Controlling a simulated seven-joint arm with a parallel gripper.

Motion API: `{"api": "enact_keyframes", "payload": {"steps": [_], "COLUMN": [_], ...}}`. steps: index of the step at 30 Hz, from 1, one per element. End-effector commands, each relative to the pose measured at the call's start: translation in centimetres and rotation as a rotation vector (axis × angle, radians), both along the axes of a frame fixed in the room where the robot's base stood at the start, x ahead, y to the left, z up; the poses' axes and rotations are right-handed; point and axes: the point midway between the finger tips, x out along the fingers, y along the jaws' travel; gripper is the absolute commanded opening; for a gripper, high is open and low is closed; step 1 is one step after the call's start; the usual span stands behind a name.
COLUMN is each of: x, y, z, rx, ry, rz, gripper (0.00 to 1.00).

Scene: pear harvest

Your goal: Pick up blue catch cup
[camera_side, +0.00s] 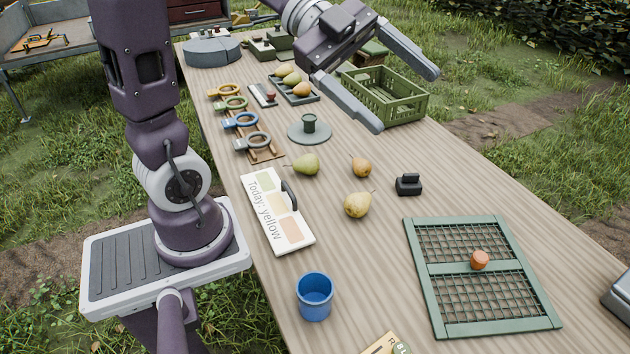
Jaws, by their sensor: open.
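The blue catch cup (314,299) stands upright near the front left of the table, with its dark open mouth facing up. It looks empty. My gripper (409,102) is open and empty, high over the far part of the table near the green crate. Its two long grey fingers are wide apart. The gripper is well apart from the cup, and nothing hides the cup.
A card reading "Today: yellow" (277,211) lies behind the cup. A green mesh frame (408,267) with an orange knob lies to the right. Several loose pears, a black block (408,185) and a green crate (410,110) stand farther back. Bare wood surrounds the cup.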

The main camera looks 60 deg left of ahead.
Motion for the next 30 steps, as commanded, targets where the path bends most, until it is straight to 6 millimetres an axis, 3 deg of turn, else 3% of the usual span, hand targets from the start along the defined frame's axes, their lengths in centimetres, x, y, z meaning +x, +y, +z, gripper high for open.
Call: {"api": "enact_keyframes", "payload": {"steps": [6, 8, 9, 20, 30], "x": [-8.6, -10.9, -11.4, -11.5, -11.4], "y": [1.4, 2.2, 2.4, 2.2, 2.2], "z": [-1.5, -1.2, -2.4, -16.2, -32.5], "rx": [-0.064, -0.086, -0.096, -0.094, -0.089], "ry": [0.338, 0.44, 0.47, 0.461, 0.45], "rz": [-0.311, -0.386, -0.401, -0.399, -0.399], "gripper": [0.86, 0.86, 0.86, 0.86, 0.86]}}
